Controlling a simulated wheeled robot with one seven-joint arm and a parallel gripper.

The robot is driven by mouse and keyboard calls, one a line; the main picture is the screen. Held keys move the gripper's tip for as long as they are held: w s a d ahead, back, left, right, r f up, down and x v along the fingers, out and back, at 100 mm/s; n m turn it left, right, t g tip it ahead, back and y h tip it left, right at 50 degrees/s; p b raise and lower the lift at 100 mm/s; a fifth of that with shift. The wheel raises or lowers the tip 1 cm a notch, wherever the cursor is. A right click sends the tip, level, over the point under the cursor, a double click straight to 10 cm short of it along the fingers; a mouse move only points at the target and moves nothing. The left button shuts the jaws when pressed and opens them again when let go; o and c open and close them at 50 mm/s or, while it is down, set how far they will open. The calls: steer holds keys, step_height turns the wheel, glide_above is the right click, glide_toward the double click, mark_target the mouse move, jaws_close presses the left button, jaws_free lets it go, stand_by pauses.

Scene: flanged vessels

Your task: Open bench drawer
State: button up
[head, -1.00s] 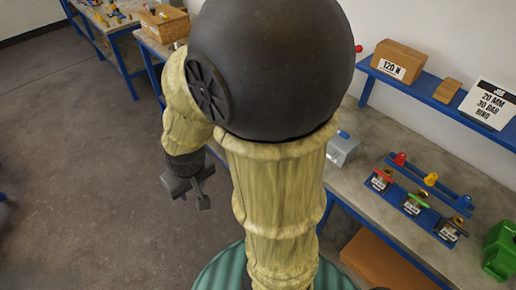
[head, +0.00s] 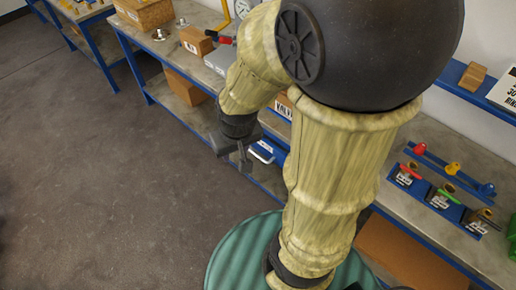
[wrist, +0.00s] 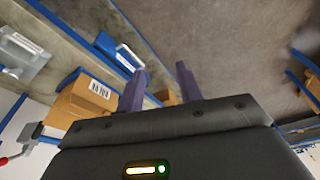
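The blue drawer front with a pale handle (head: 262,152) shows under the bench top in the head view, just right of my gripper (head: 240,163). In the wrist view what looks like the same blue drawer (wrist: 121,52) is at the upper left, beyond my fingertips. My gripper (wrist: 160,78) is open, its two dark fingers apart with nothing between them. It appears apart from the handle. My arm hides part of the bench around the drawer, and I cannot tell how far the drawer is out.
The bench (head: 435,240) carries a blue valve rack (head: 440,200) at right. Cardboard boxes (head: 196,40) stand on the bench at left, and another box (head: 184,87) is on its lower shelf. A cardboard box (wrist: 88,97) is near my fingers in the wrist view. Open floor (head: 100,170) lies at left.

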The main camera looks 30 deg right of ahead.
steer(key=shift+s+a, duration=0.1)
steer(key=w+f+m+t+h+b, duration=0.1)
steer(key=w+f+m+b, duration=0.35)
steer(key=f+b, duration=0.4)
steer(key=w+f+m+t+h+b, duration=0.15)
steer(key=w+f+m+b, duration=0.3)
steer(key=f, duration=0.75)
steer(key=w+f+m+t+b, duration=0.1)
steer(key=w+f+m+b, duration=0.35)
steer(key=f+b, duration=0.4)
steer(key=w+d+f+m+t+h+b, duration=0.1)
steer(key=f+m+t+h+b, duration=0.3)
steer(key=f+b, duration=0.7)
steer(key=w+d+f+m+t+h+b, duration=0.1)
steer(key=d+f+m+t+h+b, duration=0.2)
steer(key=f+m+h+b, duration=0.5)
step_height(320, 180, down, 3)
steer(key=d+m+b, duration=0.1)
steer(key=b, duration=0.1)
steer(key=shift+d+t+b, duration=0.35)
steer(key=shift+b, duration=0.05)
steer(key=shift+d+f, duration=0.1)
